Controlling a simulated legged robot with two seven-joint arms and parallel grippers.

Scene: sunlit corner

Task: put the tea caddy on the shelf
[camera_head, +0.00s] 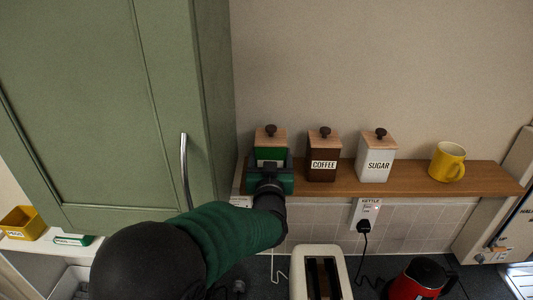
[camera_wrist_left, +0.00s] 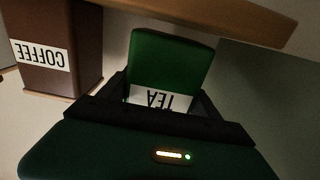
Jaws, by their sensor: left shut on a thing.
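The green tea caddy (camera_head: 270,138) has a wooden lid with a dark knob and is at the left end of the wooden shelf (camera_head: 340,181), beside the coffee canister. My left gripper (camera_head: 269,172) is shut on the caddy from the front, covering its lower part. In the left wrist view the caddy (camera_wrist_left: 171,62) appears upside down between the fingers (camera_wrist_left: 163,98), with part of its TEA label showing. Whether its base touches the shelf is hidden in the head view and cannot be told. My right gripper is not in view.
The brown coffee canister (camera_head: 323,155), white sugar canister (camera_head: 376,156) and yellow mug (camera_head: 447,162) stand along the shelf to the right. The green cupboard (camera_head: 110,90) is close on the left. Below are a toaster (camera_head: 320,272) and red kettle (camera_head: 418,280).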

